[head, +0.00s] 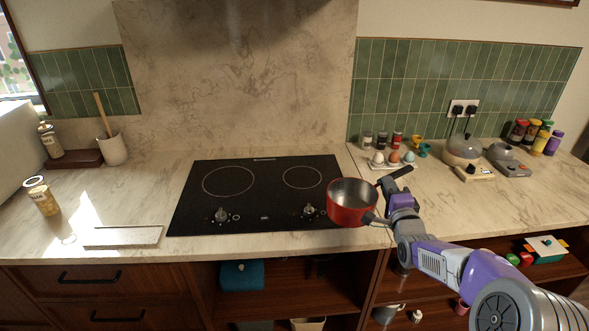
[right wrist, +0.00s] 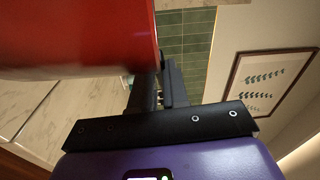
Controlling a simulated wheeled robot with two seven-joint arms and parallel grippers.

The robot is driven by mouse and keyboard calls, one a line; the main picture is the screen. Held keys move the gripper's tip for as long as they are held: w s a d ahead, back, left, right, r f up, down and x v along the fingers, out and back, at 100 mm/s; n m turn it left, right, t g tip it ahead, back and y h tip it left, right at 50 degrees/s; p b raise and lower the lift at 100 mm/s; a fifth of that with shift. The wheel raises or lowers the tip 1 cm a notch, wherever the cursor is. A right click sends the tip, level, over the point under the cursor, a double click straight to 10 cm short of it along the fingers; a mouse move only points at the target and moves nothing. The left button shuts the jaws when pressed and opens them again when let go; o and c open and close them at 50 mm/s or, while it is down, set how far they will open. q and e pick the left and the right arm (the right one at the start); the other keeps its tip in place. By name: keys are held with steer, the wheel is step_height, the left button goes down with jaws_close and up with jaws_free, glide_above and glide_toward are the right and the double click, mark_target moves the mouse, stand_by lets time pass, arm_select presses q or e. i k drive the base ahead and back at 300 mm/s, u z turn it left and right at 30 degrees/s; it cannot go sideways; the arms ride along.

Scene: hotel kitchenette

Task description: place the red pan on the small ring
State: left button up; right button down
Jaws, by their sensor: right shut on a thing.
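In the right wrist view the pan's red side (right wrist: 80,35) fills the upper left, close to the fingers (right wrist: 160,88). The small ring (head: 302,177) is on the hob's back right, empty. My left gripper is not in view.
The hob (head: 260,226) has a larger empty ring (head: 228,181) at left and two front knobs (head: 308,211). An egg tray (head: 392,164) stands right of the hob, near jars and small cups. A white board (head: 122,236) lies at left; counter there is mostly free.

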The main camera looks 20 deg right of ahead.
mark_target(319, 171)
steer(key=i, duration=1.1)
